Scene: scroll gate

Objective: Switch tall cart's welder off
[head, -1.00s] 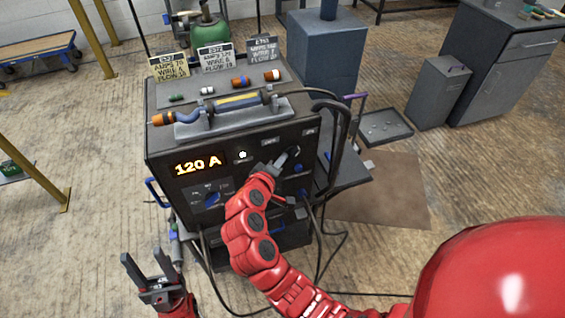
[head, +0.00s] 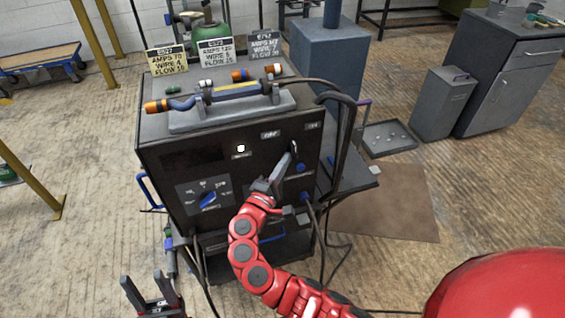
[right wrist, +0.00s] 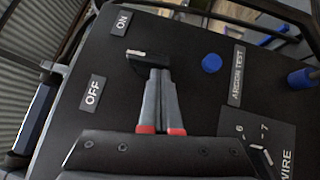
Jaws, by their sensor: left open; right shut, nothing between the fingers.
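The welder (head: 160,180) is a dark box on a cart, and its display area (head: 195,158) is dark. In the right wrist view its panel carries an ON label (right wrist: 122,22) and an OFF label (right wrist: 92,91), with a black switch (right wrist: 136,56) beside them. My right gripper (head: 286,161) is shut and empty at the upper right of the panel. In the right wrist view its fingertips (right wrist: 158,74) are at the switch, partly hiding it; contact is unclear. My left gripper (head: 150,285) is open and empty, low at the left, apart from the cart.
A blue argon test button (right wrist: 211,63) is right of the fingertips. A torch (head: 235,92) and label cards (head: 215,53) sit on top of the welder. Cables hang at its right side.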

